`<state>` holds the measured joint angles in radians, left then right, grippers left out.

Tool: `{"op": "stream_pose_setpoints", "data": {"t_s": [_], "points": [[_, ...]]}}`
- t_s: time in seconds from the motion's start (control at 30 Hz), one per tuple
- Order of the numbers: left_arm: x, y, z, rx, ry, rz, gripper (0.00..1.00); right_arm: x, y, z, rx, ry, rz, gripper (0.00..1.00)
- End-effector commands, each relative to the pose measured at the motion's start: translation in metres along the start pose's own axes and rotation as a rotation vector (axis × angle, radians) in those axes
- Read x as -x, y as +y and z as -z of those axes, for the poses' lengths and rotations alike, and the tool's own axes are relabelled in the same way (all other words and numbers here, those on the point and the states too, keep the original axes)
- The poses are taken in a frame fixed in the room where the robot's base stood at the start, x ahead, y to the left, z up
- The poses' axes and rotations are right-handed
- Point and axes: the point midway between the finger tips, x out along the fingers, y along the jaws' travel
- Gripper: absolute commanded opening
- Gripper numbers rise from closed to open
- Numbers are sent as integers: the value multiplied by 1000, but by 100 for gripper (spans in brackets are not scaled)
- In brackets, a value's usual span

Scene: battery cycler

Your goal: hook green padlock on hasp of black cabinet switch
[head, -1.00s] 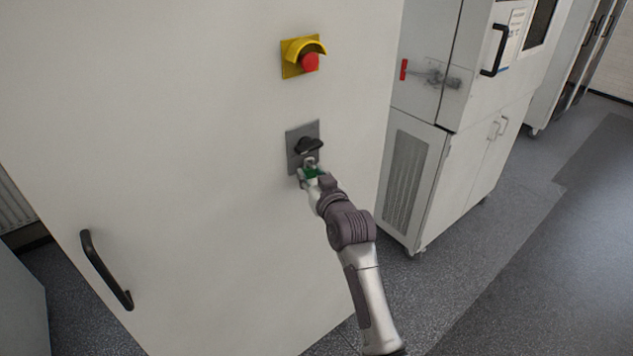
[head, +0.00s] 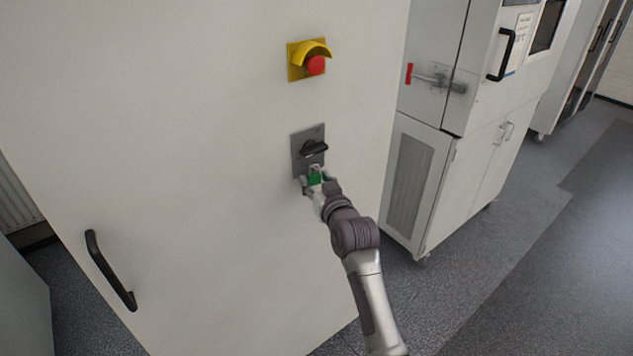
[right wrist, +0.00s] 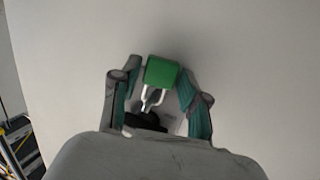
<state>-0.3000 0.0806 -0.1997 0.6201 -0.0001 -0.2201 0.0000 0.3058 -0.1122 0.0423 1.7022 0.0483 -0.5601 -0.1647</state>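The black cabinet switch (head: 314,148) sits on a grey plate (head: 299,164) on the pale cabinet front. The green padlock (head: 316,179) is upright just below the switch, shackle up. In the right wrist view the padlock (right wrist: 161,72) has its shackle reaching the metal hasp (right wrist: 150,103) by the black switch (right wrist: 146,121); I cannot tell surely whether it passes through. My right gripper (right wrist: 159,72) is open, its teal-padded fingers on either side of the padlock, with a visible gap on the left side. My left gripper is not in view.
A yellow-backed red button (head: 315,65) sticks out above the switch. A black door handle (head: 108,270) is at lower left. Another white cabinet (head: 440,170) with a red-handled latch stands to the right. Grey floor (head: 530,270) is clear at right.

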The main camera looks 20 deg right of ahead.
Motion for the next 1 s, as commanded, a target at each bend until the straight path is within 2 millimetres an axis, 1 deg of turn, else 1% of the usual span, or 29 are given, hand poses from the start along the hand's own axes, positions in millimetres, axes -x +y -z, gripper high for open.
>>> {"op": "stream_pose_setpoints", "data": {"t_s": [0.03,0.07,0.1,0.37,0.47,0.57,0.8,0.9,1.0], "points": [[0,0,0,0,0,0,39,0,0,0,0,0,0,58],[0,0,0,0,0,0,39,0,0,0,0,0,0,63],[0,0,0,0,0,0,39,0,0,0,0,0,0,64],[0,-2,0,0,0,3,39,0,0,-1,0,-2,0,64],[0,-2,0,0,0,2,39,6,0,-1,0,-1,0,64],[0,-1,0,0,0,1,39,20,0,-1,0,-1,-1,64],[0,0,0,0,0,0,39,72,0,-1,1,-1,-1,64],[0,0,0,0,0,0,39,91,0,-1,2,-1,0,64],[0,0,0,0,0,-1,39,106,0,-1,2,-1,0,64]]}}
